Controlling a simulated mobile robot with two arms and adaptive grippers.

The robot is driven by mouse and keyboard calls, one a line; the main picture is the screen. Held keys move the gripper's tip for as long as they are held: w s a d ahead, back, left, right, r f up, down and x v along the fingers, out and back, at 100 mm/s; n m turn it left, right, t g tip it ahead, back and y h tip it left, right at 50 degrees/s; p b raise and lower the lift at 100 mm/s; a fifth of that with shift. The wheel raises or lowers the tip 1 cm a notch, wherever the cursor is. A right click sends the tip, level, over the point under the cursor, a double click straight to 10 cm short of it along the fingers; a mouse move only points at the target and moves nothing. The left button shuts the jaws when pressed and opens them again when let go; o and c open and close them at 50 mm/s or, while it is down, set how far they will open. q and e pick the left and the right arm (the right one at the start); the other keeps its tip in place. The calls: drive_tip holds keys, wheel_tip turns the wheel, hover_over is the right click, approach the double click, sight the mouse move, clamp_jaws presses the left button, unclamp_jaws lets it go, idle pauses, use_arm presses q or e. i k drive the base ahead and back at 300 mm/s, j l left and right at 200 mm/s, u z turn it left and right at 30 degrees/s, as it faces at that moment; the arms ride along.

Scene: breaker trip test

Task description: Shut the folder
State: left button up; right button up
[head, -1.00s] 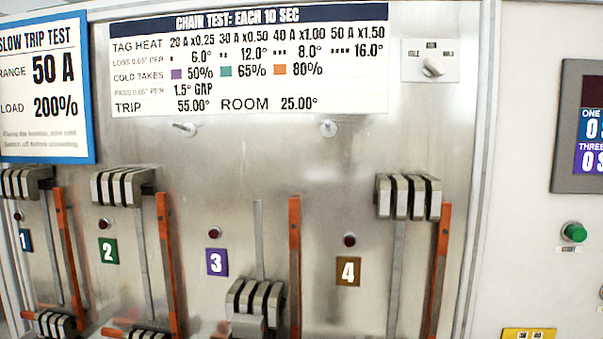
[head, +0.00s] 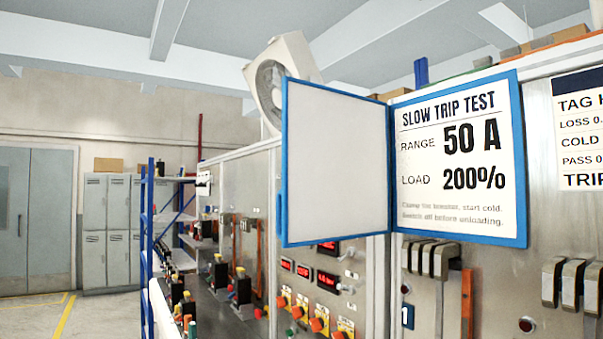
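The folder (head: 391,168) has a blue edge and hangs on the steel panel in the head view. It stands open. Its cover (head: 334,163), blank white inside, swings out to the left of the hinge. Its right page (head: 462,222) lies against the panel and reads "SLOW TRIP TEST", range 50 A, load 200%. Neither gripper is in view, and nothing touches the folder.
Below and left of the cover are meters and orange knobs (head: 318,325) on the bench panel. Grey breaker handles (head: 432,258) sit below the page. A fan (head: 280,80) stands behind the cover. Lockers (head: 108,230) and open floor lie far left.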

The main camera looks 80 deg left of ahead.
sight(335, 178)
drive_tip(key=k+j, duration=0.1)
drive_tip(key=j, duration=0.4)
drive_tip(key=k+j, duration=0.15)
drive_tip(key=j, duration=0.35)
drive_tip(key=k+j, duration=0.1)
drive_tip(key=j, duration=0.45)
drive_tip(key=k+j, duration=0.15)
drive_tip(key=j, duration=0.35)
drive_tip(key=k+j, duration=0.1)
drive_tip(key=j, duration=0.4)
drive_tip(key=k+j+u, duration=0.1)
drive_tip(key=j, duration=0.4)
